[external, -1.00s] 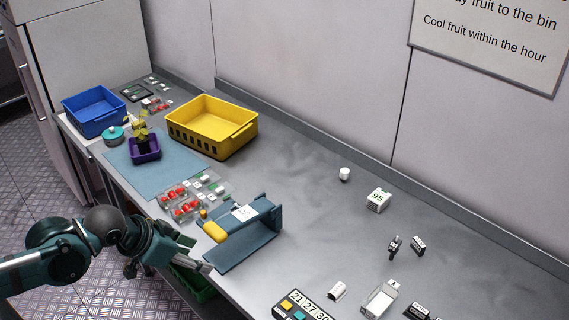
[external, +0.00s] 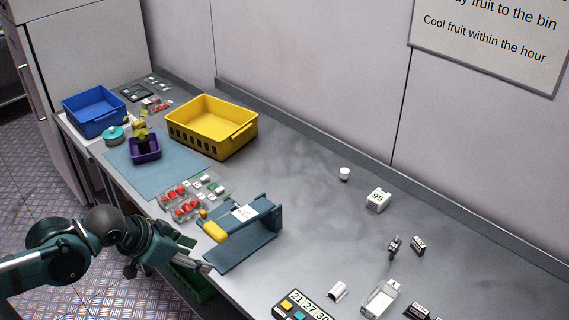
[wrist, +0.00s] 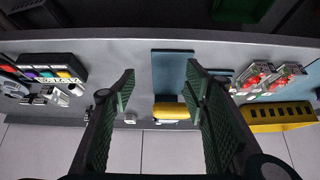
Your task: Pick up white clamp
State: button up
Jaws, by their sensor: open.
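I cannot make out a white clamp for certain. A small white curved piece (external: 338,291) lies on the counter at the front right, and a white tray-like holder (external: 380,299) lies to its right. A small dark and light piece (external: 395,246) stands behind them. In the wrist view, a white piece (wrist: 59,97) lies at the left, too small to identify. My gripper (external: 200,258) is at the counter's front edge, left of these pieces. In the wrist view my gripper (wrist: 160,72) has its fingers wide apart with nothing held between them.
A blue stand (external: 243,251) with a yellow piece (external: 214,232) is beside my gripper.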

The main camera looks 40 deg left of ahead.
jog(key=shift+r, duration=0.15)
jog(key=shift+r, duration=2.25)
jog(key=w+d+r+m+g+h+p, duration=0.2)
jog(key=w+d+r+m+p, duration=0.35)
jog(key=w+d+p, duration=0.35)
jog(key=m+g+h+p, duration=0.2)
jog(key=m+g+p, duration=0.3)
jog(key=m+p, duration=0.6)
send_over(335, 285)
jog(key=a, duration=0.4)
notch_tip(335, 285, down, 11)
jog(key=shift+w+a+m+b, duration=0.2)
jog(key=shift+m+b, duration=0.1)
jog(key=shift+m, duration=0.15)
jog(key=shift+f, duration=0.1)
jog(key=shift+x, duration=1.3)
